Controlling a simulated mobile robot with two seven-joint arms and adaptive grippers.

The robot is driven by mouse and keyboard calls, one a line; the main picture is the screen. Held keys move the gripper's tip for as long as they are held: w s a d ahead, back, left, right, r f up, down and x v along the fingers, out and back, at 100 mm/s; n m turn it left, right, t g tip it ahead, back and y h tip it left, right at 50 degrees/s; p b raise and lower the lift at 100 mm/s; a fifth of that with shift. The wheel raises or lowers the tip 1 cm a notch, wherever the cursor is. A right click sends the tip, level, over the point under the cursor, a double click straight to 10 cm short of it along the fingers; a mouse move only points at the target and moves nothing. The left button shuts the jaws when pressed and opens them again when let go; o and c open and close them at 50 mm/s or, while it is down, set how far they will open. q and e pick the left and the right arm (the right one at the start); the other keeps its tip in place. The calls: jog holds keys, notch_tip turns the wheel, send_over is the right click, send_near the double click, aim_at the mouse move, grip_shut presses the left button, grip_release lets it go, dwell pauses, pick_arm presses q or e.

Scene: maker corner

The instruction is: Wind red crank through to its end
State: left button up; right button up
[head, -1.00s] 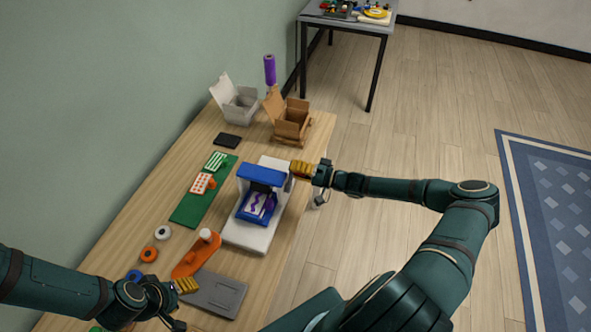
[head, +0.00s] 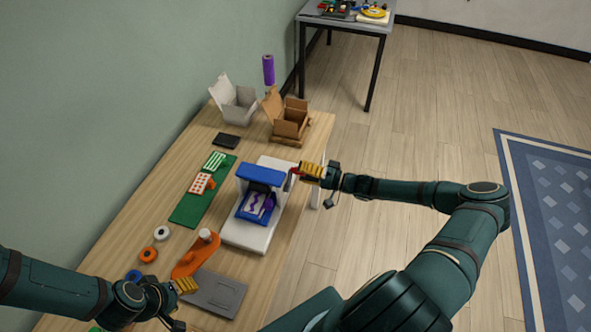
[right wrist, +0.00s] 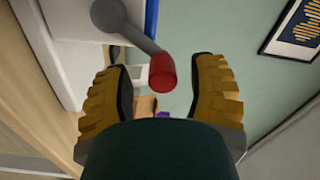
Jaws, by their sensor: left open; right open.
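The red crank knob (right wrist: 163,73) sits on a grey crank arm (right wrist: 128,28) on the side of a blue-and-white machine (head: 261,177). In the head view the red crank (head: 294,171) shows as a small patch at the machine's right side. My right gripper (head: 303,170) is open beside it. In the right wrist view the knob appears between the spread yellow fingertips, with a gap on each side and no visible contact. My left gripper (head: 186,286) is open and empty near the front of the table, by the orange piece.
An orange piece with a white knob (head: 196,253), a grey tray (head: 219,293) and a green mat (head: 191,210) lie on the wooden table. A grey box (head: 238,103) and a cardboard box (head: 291,120) stand open at the back. Floor to the right is clear.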

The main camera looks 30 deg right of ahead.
jog(key=v, duration=0.9)
